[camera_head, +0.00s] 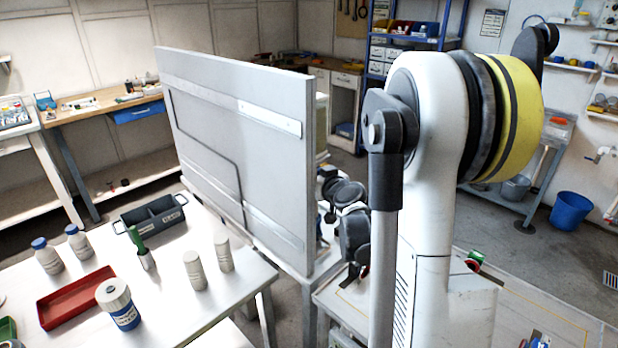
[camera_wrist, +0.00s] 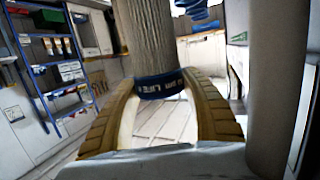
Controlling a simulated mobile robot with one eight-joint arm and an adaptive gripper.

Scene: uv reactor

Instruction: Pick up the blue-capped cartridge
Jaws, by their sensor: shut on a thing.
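In the wrist view, my gripper (camera_wrist: 160,92) has its two tan, ribbed fingers on either side of a cylinder and is shut on it. The cylinder, which I take to be the blue-capped cartridge (camera_wrist: 146,40), has a grey-brown ribbed body. A dark blue band with pale lettering (camera_wrist: 160,84) rings its end between the fingers. Its other end runs out of the top of the picture. In the head view the gripper and the held cartridge cannot be made out behind the large grey panel (camera_head: 240,150) and my arm.
A smooth grey cylinder (camera_wrist: 280,80) stands close at the right in the wrist view. The head view shows a white table with blue-capped bottles (camera_head: 47,256), a red tray (camera_head: 76,297), a dark caddy (camera_head: 152,216) and pale cylinders (camera_head: 194,270). A blue bucket (camera_head: 569,211) is at right.

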